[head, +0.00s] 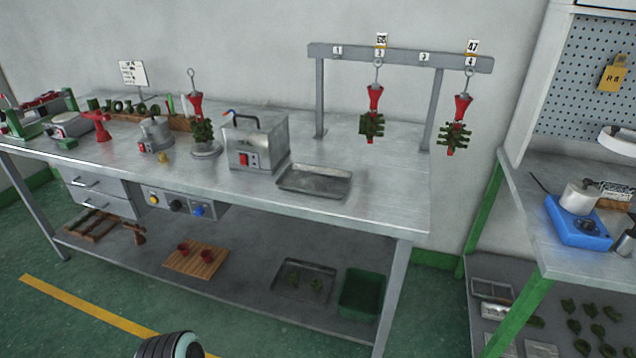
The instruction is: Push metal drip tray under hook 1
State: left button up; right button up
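The metal drip tray (314,181) is a shallow grey rectangular tray, lying flat and empty on the steel workbench near its front edge. It sits just right of a metal box with a black handle. The hook rack (400,57) stands behind it, with number labels along its bar. The label for hook 1 (337,50) is at the left end, above the left post, and nothing hangs there. The tray lies in front of that post and slightly left of it, with bare bench between them.
Two red-and-green wax trees (373,118) (456,131) hang from the rack's second and fourth places. The metal box (257,143) stands close to the tray's left side. The bench surface (390,185) right of the tray is clear. Another tray (303,279) holds green pieces on the lower shelf.

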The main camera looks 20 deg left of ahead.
aim_at(331, 183)
jog(key=j+z, duration=0.15)
jog(key=z, duration=0.2)
jog(key=j+z, duration=0.15)
jog(key=z, duration=0.2)
jog(key=j+z, duration=0.3)
jog(key=k+j+z, duration=0.1)
jog(key=j+z, duration=0.15)
jog(key=j, duration=0.2)
jog(key=k+j+z, duration=0.1)
jog(key=j+z, duration=0.2)
jog(key=j, duration=0.15)
